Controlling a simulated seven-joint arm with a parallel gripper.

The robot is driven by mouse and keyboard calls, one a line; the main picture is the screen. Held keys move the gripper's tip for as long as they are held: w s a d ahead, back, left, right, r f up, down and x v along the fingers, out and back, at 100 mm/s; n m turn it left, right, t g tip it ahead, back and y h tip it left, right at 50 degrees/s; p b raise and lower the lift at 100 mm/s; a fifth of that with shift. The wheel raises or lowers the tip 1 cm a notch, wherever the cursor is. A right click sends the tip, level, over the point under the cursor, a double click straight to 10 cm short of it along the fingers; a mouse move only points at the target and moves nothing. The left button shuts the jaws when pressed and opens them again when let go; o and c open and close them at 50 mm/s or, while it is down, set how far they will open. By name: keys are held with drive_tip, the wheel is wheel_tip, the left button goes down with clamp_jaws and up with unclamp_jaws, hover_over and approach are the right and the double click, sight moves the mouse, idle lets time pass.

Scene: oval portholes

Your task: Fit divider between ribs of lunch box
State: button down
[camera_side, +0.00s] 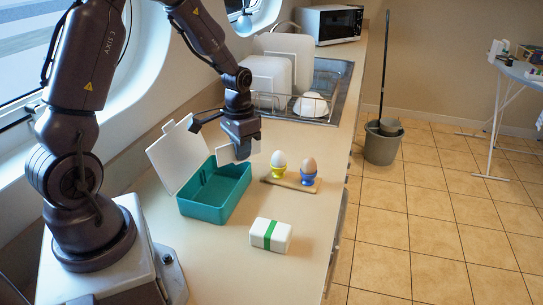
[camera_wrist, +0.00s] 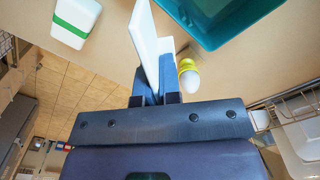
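The teal lunch box (camera_side: 214,207) stands on the counter with its white lid (camera_side: 176,156) open towards the window. Its corner also shows at the top of the wrist view (camera_wrist: 213,38). The ribs inside it are too small to make out. My gripper (camera_side: 239,143) is shut on a thin white divider (camera_side: 226,155), held on edge above and beyond the box's far edge, near the egg cups. In the wrist view the divider (camera_wrist: 145,38) stands between the two fingers and sticks out past their tips.
A white box with a green band (camera_side: 270,235) lies in front of the lunch box. Two egg cups with eggs (camera_side: 279,165) stand on a small wooden board (camera_side: 291,183) to the right. A dish rack (camera_side: 302,106) with white dishes is behind. The front counter is mostly clear.

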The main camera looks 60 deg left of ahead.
drive_tip(key=shift+s+a+f+m, duration=0.5)
drive_tip(key=shift+a+f+m, duration=0.75)
drive_tip(key=shift+m, duration=0.5)
drive_tip(key=shift+s+a+f+m, duration=0.45)
drive_tip(key=shift+a+f+m, duration=0.75)
drive_tip(key=shift+m, duration=0.5)
drive_tip(key=shift+s+a+f+m, duration=0.5)
drive_tip(key=shift+a+f+m, duration=0.5)
drive_tip(key=shift+a+m, duration=0.6)
drive_tip(key=shift+d+f, duration=0.15)
drive_tip(key=shift+f, duration=0.25)
drive_tip(key=shift+r, duration=0.4)
drive_tip(key=shift+f, duration=0.6)
drive_tip(key=shift+r, duration=0.25)
drive_tip(key=shift+r, duration=0.35)
drive_tip(key=shift+f, duration=0.25)
idle(0.7)
